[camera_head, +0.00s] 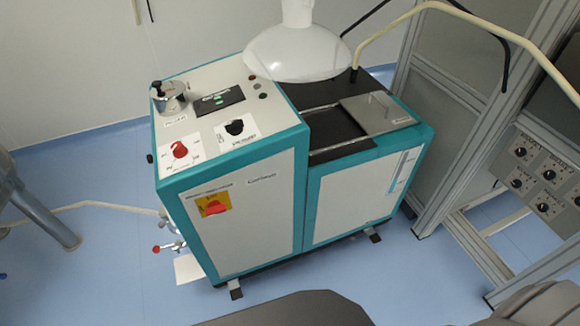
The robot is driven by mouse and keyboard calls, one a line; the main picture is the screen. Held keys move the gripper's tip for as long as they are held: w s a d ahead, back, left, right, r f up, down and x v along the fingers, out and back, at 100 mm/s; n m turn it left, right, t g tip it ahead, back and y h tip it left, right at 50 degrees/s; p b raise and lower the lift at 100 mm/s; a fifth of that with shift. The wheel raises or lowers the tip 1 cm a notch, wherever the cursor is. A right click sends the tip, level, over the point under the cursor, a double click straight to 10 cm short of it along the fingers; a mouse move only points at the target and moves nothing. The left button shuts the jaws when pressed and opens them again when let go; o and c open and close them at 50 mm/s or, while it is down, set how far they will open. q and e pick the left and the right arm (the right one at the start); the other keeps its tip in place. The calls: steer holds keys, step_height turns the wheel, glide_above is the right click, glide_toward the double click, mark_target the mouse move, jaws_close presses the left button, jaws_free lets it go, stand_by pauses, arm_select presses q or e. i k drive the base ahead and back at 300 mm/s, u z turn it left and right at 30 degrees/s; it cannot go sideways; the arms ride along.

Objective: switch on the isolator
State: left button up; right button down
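The isolator (213,206) is a red rotary handle on a yellow plate, on the upper left of the white front panel of a teal-framed machine (262,215). Its handle looks roughly level, but its markings are too small to read. A separate red knob (180,150) sits on a white label on the machine's top, beside a black knob (234,127). Neither of my grippers shows in the head view. Nothing covers or touches the isolator.
Small red-handled valves (165,247) stick out low on the machine's left side. A white dome (298,52) stands over the top. A metal frame with a grey knob panel (545,175) is at the right. The blue floor (110,270) at left front is mostly clear.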

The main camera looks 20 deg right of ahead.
mark_target(215, 208)
steer(key=z, duration=0.9)
steer(key=k, duration=0.95)
steer(key=u, duration=1.7)
steer(key=i, duration=0.5)
steer(key=z, duration=0.05)
